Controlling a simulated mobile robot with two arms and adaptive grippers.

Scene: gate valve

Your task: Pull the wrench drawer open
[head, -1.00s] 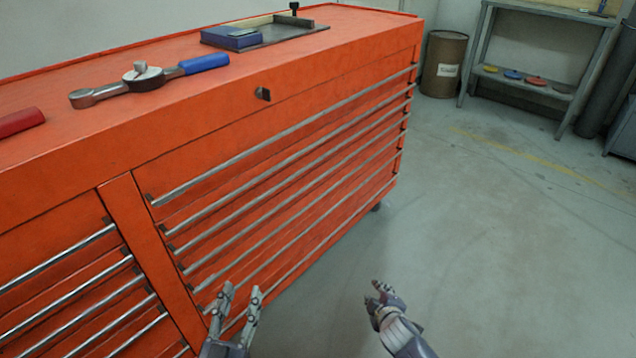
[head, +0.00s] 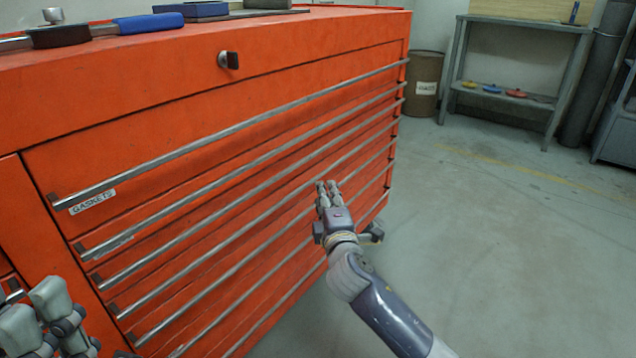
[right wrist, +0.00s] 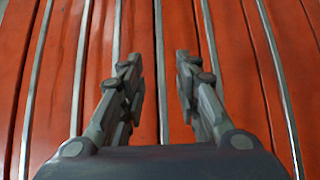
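An orange tool chest (head: 130,75) fills the left and middle of the head view, with several shut drawers, each with a long metal bar handle. The top drawer bears a label reading GASKETS (head: 93,202); the label (head: 108,248) below it is too blurred to read, so I cannot tell which drawer holds wrenches. My right gripper (head: 328,188) is in front of the lower drawers' handles. In the right wrist view its fingers (right wrist: 157,75) are apart and empty, with a bar handle (right wrist: 160,70) between them in the picture. My left gripper (head: 45,315) is partly cut off at the lower left.
A ratchet with a blue grip (head: 150,23) and a blue box (head: 192,9) lie on the chest top. A drum (head: 423,85) and a grey shelf table (head: 515,60) stand at the back. The floor to the right is clear.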

